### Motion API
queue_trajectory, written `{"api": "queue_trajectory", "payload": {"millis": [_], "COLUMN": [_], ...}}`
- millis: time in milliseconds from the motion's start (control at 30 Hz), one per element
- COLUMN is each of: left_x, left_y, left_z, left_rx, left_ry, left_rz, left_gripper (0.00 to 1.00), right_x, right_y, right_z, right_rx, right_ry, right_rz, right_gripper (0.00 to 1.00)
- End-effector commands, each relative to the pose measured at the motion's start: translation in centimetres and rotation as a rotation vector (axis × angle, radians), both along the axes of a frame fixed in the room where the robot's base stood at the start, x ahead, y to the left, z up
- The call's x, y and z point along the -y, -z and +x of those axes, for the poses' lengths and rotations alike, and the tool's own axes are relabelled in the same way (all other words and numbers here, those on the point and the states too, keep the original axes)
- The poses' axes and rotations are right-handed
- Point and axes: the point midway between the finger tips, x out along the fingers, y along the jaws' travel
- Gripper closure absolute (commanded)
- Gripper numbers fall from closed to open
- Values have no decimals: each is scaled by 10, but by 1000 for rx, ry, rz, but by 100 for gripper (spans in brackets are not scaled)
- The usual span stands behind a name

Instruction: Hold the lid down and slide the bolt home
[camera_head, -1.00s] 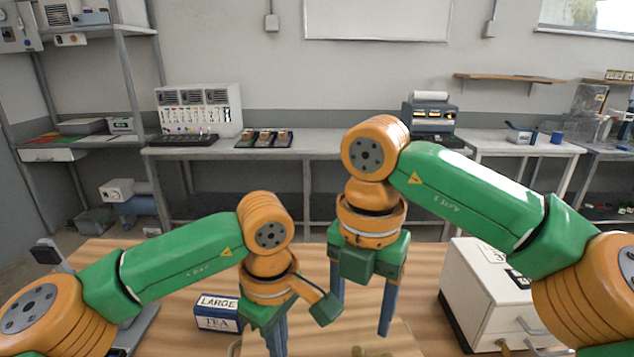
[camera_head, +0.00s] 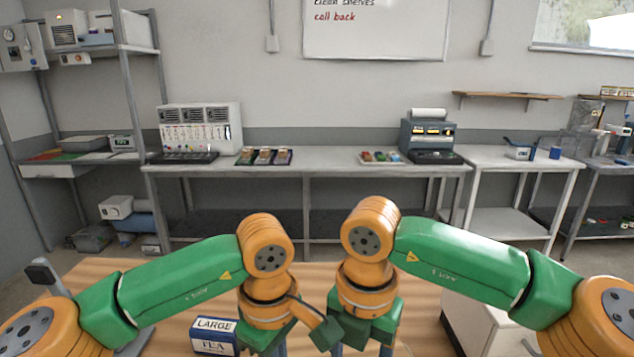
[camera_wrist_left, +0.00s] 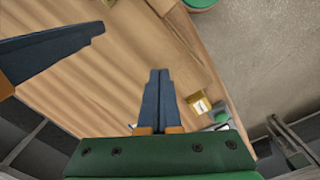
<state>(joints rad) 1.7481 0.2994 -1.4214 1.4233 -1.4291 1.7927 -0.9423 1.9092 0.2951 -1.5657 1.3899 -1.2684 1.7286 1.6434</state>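The lid and the bolt do not show in either view, so how they stand cannot be told. My left gripper (camera_head: 279,348) points down at the bottom of the head view. In the left wrist view its two blue fingers (camera_wrist_left: 158,72) are together over the wooden table (camera_wrist_left: 75,85), with nothing visible between them. My right gripper (camera_head: 361,350) is close on its right in the head view, its fingers apart and their tips cut off by the frame. A blue finger, apparently of the right gripper, also shows at the left of the wrist view.
A box marked LARGE TEA (camera_head: 213,337) stands left of my left gripper. A white cabinet (camera_head: 490,330) is at the right, partly behind my right arm. In the left wrist view a small yellowish box (camera_wrist_left: 198,103) lies near the table edge. Far benches line the wall.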

Motion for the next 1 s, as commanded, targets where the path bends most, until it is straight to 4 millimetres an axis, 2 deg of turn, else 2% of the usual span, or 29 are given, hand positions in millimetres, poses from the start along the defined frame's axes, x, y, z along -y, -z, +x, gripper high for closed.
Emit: {"api": "queue_trajectory", "payload": {"millis": [1000], "left_x": [0], "left_y": [23], "left_z": [0], "left_rx": [0], "left_ry": [-1], "left_rz": [1], "left_gripper": [100], "right_x": [0], "right_y": [0], "right_z": [0], "right_rx": [0], "right_ry": [0], "right_rz": [0], "right_gripper": [35]}}
